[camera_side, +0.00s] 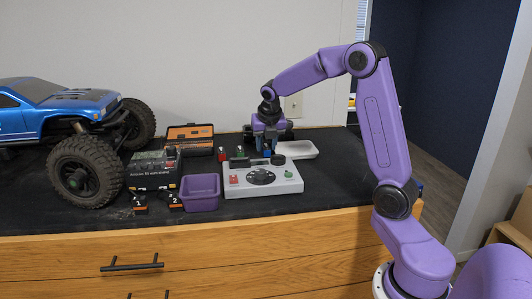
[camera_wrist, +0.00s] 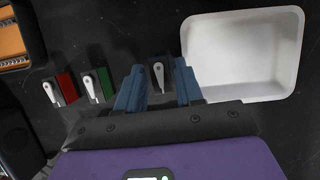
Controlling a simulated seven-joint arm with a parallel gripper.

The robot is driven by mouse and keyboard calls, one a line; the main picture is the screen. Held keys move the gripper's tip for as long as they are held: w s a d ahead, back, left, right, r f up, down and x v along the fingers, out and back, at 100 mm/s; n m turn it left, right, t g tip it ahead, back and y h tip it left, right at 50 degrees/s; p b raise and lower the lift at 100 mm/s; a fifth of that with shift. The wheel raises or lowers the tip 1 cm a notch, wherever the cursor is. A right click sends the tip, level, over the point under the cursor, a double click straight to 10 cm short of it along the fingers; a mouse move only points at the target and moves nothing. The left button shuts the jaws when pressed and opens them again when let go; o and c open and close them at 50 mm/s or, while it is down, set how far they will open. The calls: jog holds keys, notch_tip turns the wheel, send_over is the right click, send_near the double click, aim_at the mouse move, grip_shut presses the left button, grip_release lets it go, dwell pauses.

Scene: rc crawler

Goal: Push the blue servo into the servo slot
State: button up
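My gripper (camera_wrist: 158,86) points down with its two blue fingers apart. A servo with a white horn (camera_wrist: 158,73) lies between the fingers in the wrist view, with gaps on both sides. Its body is dark there and partly hidden by the gripper, so its blue colour does not show clearly. I cannot make out the servo slot surely; the panel carries a black dial, a green knob and several small parts.
A red servo (camera_wrist: 66,86) and a green servo (camera_wrist: 104,82) stand left of my gripper. A white tray (camera_wrist: 245,50) is close on the right. A purple bin (camera_side: 200,192), an orange-black case (camera_side: 190,139) and a blue truck (camera_side: 60,105) are further left.

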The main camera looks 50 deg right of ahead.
jog(key=shift+f, duration=0.1)
grip_shut()
